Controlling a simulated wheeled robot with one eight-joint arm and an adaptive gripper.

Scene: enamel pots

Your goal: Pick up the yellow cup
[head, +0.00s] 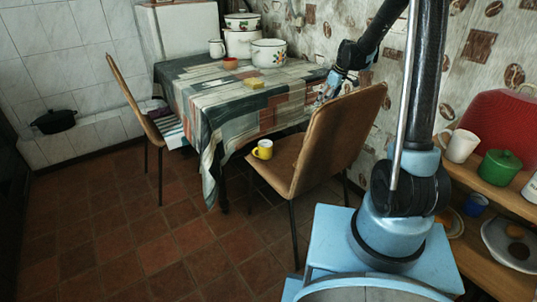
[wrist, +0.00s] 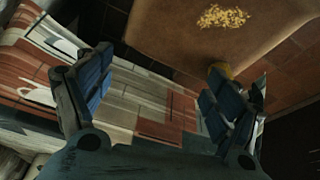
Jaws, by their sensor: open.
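The yellow cup (head: 262,149) stands upright on the seat of the near brown chair (head: 330,140), white inside. In the wrist view a small yellow patch (wrist: 221,69), likely the cup, shows just behind the tip of the right-hand finger, which hides most of it. My gripper (wrist: 157,90) is open, with nothing between its fingers and the tablecloth visible beyond them. In the head view my gripper (head: 327,90) is over the table's right end, above and to the right of the cup, partly hidden by the chair's back.
The table (head: 205,90) holds a yellow block (head: 256,83), a reddish bowl (head: 230,63), a white mug (head: 217,48) and enamel pots (head: 268,53). Another chair (head: 133,100) stands left. Shelves at right hold a green pot (head: 500,167) and white mug (head: 459,145). The front-left floor is clear.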

